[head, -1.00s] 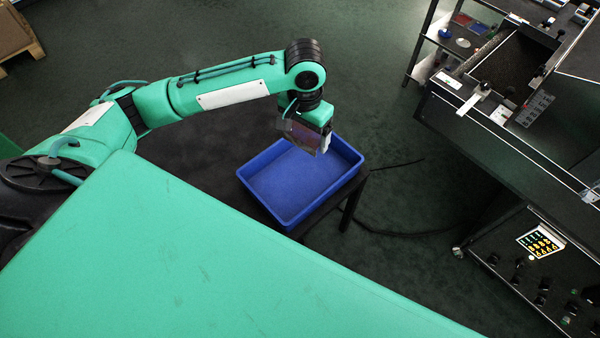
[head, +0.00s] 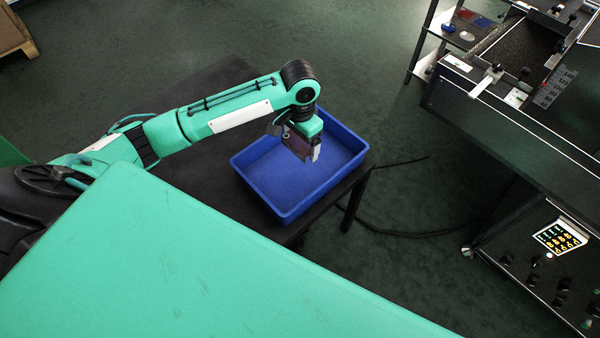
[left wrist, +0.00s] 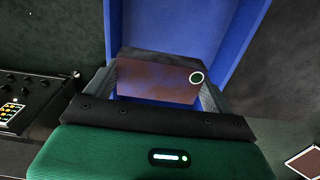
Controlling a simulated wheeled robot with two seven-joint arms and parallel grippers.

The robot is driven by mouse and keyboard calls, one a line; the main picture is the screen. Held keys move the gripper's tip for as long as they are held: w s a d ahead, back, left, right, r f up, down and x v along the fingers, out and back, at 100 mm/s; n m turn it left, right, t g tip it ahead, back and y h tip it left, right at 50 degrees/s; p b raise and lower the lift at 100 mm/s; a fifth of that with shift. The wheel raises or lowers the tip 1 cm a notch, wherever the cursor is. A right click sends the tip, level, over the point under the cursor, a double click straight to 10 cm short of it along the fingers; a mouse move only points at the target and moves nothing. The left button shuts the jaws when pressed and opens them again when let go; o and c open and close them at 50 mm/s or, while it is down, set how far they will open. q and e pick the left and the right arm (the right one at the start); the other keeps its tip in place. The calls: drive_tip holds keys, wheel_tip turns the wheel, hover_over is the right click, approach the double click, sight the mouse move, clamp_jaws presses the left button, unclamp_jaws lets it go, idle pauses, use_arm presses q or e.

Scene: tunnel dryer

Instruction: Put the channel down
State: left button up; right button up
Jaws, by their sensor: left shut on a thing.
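The channel (left wrist: 155,82) is a flat-faced, reddish-brown piece with a dark upper edge and a pale ring at one end. My left gripper (head: 312,154) is shut on it and holds it over the blue tray (head: 237,173). In the left wrist view the channel lies between the two grey fingers, with the blue tray (left wrist: 240,35) behind it. In the head view only a small part of the channel (head: 296,143) shows beside the gripper. I cannot tell whether it touches the tray floor. My right gripper is not in view.
The tray stands on a dark table (head: 215,90), and the visible tray floor is empty. A dark machine with a control panel (head: 558,238) stands to the right, across a gap of floor. A cable (head: 400,233) runs along the floor there.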

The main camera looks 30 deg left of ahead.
sight(300, 179)
use_arm(q)
wheel_tip(300, 179, down, 15)
drive_tip(key=shift+r+b, duration=0.1)
drive_tip(key=shift+b, duration=0.6)
drive_tip(key=shift+f, duration=0.45)
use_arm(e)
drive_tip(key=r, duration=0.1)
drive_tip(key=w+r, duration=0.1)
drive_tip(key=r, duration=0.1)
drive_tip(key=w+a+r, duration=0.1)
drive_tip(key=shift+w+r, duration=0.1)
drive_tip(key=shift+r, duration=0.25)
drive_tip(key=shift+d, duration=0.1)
use_arm(q)
drive_tip(key=o, duration=0.8)
drive_tip(key=shift+f, duration=0.1)
drive_tip(key=shift+o, duration=0.4)
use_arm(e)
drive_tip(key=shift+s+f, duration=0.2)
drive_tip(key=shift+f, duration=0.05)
